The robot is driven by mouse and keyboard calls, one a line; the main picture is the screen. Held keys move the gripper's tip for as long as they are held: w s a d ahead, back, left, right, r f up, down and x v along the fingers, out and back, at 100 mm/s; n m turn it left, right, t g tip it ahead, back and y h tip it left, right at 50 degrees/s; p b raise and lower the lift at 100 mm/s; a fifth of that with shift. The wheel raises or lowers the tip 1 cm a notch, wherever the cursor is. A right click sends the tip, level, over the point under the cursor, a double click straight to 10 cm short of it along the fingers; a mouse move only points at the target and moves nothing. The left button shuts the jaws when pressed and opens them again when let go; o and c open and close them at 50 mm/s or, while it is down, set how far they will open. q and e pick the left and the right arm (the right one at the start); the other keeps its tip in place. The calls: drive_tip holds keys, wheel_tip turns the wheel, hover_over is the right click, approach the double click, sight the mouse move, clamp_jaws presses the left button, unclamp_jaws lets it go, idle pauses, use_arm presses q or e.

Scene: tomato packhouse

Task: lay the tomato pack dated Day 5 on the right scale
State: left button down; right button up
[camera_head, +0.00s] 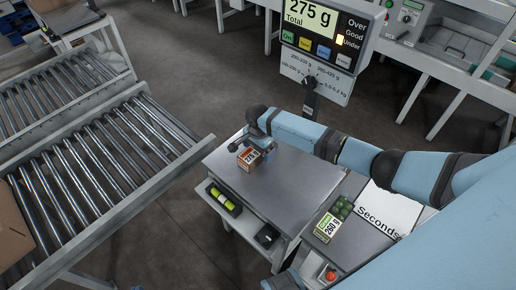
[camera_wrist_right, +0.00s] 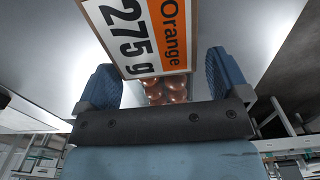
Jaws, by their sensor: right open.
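A tomato pack with an orange and white label (camera_head: 249,159) sits on the grey steel scale plate (camera_head: 285,199). In the right wrist view the pack's label (camera_wrist_right: 135,38) reads "Orange" and "275 g", with reddish tomatoes showing below it. My right gripper (camera_head: 262,147) is at the pack's far side. In the wrist view its blue fingers (camera_wrist_right: 160,75) stand apart on either side of the pack, with gaps showing. The scale display (camera_head: 325,30) reads "275 g Total". No day mark is readable on the pack. My left gripper is not seen.
A second pack with a green label (camera_head: 328,227) and green contents lies to the right, beside a "Seconds" sign (camera_head: 383,211). A roller conveyor (camera_head: 95,170) stands left, with a cardboard box (camera_head: 12,225) at its edge. A red button (camera_head: 330,275) is at the bottom.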

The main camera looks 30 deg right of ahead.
wheel_tip(320, 180, up, 14)
drive_tip(key=p, duration=0.1)
drive_tip(key=shift+p, duration=0.35)
drive_tip(key=shift+f, duration=0.1)
